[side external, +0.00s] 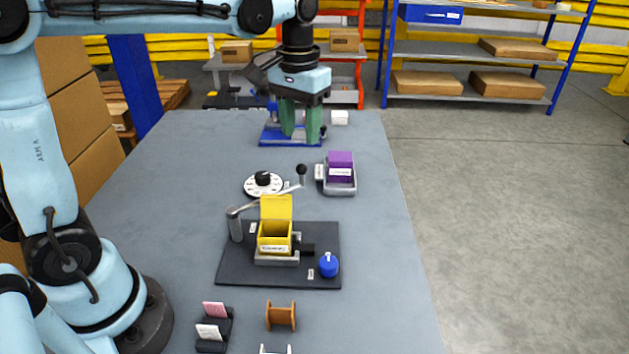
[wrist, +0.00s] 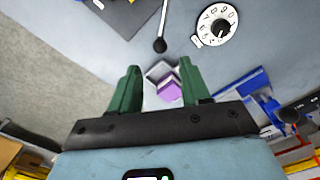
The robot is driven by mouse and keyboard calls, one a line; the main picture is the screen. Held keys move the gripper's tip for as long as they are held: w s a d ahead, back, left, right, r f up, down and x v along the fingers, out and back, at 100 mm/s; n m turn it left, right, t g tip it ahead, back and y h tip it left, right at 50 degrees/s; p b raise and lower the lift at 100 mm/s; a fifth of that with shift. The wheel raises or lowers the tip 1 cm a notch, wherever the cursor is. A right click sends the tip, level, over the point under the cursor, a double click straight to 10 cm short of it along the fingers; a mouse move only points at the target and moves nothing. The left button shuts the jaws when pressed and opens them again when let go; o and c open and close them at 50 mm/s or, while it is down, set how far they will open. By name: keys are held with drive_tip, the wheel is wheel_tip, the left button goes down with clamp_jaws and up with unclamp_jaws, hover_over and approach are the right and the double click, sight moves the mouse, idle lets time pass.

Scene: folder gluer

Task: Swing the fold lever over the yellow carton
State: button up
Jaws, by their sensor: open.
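The yellow carton (side external: 274,236) stands on the dark base plate of the folder gluer (side external: 320,232), its yellow lid flap standing up at the back. The fold lever (side external: 265,201) is a grey bar on an upright post at the plate's left. It runs up and to the right behind the carton to a black ball knob (side external: 302,170). The lever with its knob (wrist: 160,45) also shows at the top of the wrist view. My gripper (side external: 302,135) has green fingers, is open, and hangs at the far end of the table, well beyond the lever knob and apart from it.
A grey tray with a purple block (side external: 340,165) stands right of the knob; a white dial (side external: 263,184) lies left of it. A blue fixture (side external: 270,134) is near my fingers. A blue round knob (side external: 328,264) sits on the plate. The right side of the table is clear.

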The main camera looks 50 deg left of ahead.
sight(301, 170)
drive_tip(key=shift+f, duration=5.4)
drive_tip(key=shift+c, duration=0.5)
clamp_jaws()
